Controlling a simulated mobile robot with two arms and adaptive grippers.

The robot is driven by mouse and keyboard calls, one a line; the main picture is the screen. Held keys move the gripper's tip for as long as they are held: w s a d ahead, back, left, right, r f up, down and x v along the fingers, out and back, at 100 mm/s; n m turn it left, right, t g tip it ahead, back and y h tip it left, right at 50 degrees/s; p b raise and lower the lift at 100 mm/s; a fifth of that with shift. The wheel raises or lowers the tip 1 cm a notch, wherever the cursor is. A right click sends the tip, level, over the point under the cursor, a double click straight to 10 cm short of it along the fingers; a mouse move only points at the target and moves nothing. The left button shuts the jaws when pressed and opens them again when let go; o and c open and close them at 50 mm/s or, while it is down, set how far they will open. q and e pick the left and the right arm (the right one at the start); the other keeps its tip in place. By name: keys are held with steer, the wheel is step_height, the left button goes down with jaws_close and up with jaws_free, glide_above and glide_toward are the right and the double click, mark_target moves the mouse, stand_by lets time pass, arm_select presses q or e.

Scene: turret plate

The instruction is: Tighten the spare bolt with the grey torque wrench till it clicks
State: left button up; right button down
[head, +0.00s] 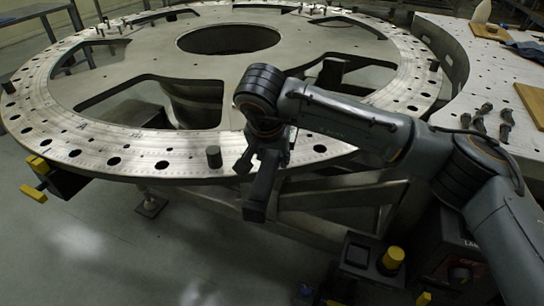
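The large metal turret plate (190,166) is a ring with holes along its rim. A short dark grey bolt-like cylinder (214,157) stands upright on the front rim, left of my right gripper. I cannot tell if it is the spare bolt. My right gripper (262,168) is over the front rim, apart from that cylinder, pointing down. A dark bar (258,200) extends below it past the rim's edge; I cannot tell whether it is the torque wrench or part of the gripper. The fingers are too dark to judge. My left gripper is out of view.
A perforated metal table (462,62) at right holds several dark bolt-like parts (507,118), wooden boards (534,100), a blue cloth (524,50) and a white bottle (482,12). A yellow-and-black fixture (36,192) juts from the plate's left front. Open floor (95,255) lies front left.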

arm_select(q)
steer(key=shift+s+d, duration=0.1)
arm_select(e)
steer(key=shift+w+r, duration=0.1)
steer(key=shift+r, duration=0.1)
steer(key=shift+r+p, duration=0.4)
steer(key=shift+r, duration=0.6)
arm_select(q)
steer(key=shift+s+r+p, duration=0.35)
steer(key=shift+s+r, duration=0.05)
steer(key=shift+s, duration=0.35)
arm_select(e)
steer(key=shift+r, duration=0.45)
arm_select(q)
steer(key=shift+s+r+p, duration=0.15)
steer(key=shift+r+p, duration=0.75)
arm_select(e)
steer(key=shift+r, duration=1.75)
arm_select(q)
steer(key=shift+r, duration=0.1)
